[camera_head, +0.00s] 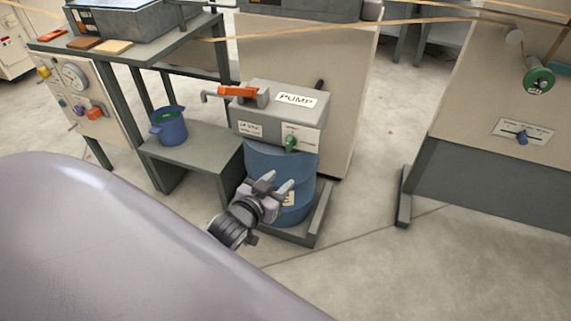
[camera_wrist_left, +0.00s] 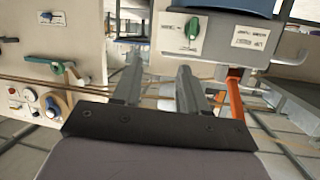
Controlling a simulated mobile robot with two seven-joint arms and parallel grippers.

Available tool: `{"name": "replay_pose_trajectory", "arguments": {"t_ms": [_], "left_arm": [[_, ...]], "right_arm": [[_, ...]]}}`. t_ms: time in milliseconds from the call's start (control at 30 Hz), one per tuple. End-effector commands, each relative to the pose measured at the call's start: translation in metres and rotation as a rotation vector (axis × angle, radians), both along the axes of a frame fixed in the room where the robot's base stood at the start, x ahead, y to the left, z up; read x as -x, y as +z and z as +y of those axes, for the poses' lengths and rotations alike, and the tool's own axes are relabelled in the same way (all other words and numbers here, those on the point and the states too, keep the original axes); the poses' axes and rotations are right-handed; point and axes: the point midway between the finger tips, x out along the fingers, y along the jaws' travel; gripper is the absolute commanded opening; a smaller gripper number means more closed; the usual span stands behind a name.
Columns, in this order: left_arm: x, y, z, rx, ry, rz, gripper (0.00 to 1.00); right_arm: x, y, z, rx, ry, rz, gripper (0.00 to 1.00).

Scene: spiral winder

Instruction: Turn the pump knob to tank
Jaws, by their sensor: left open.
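The pump (camera_head: 275,95) is a grey box marked PUMP on top of a blue drum (camera_head: 268,165). Its green knob (camera_head: 290,144) sits on a white plate at the right of the front face. My left gripper (camera_head: 278,184) is open and empty, below the knob and in front of the drum, apart from the knob. In the left wrist view the scene appears upside down; the green knob (camera_wrist_left: 192,30) shows beyond the two spread fingers (camera_wrist_left: 160,66), above and right of their middle. The plate's small lettering is unreadable. My right gripper is out of view.
An orange-handled lever (camera_head: 238,91) is on the pump's left side. A panel with a blue knob (camera_head: 522,138) and green spool (camera_head: 539,80) stands at the right. The floor between is clear.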

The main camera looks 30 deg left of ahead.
Motion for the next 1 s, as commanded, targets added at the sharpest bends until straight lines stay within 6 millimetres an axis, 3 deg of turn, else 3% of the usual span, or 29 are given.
{"name": "replay_pose_trajectory", "arguments": {"t_ms": [33,400,700,1000], "left_arm": [[-0.012,-0.02,0.008,0.0,0.019,-0.03,0.43],[-0.073,-0.046,0.054,0.021,0.126,-0.215,0.43],[-0.092,-0.046,0.071,0.035,0.163,-0.28,0.43],[-0.119,-0.045,0.078,0.033,0.163,-0.286,0.43]], "right_arm": [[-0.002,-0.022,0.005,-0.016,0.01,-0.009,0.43],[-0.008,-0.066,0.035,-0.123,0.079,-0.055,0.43],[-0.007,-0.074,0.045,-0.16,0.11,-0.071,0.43],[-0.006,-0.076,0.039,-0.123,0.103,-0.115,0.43]]}}
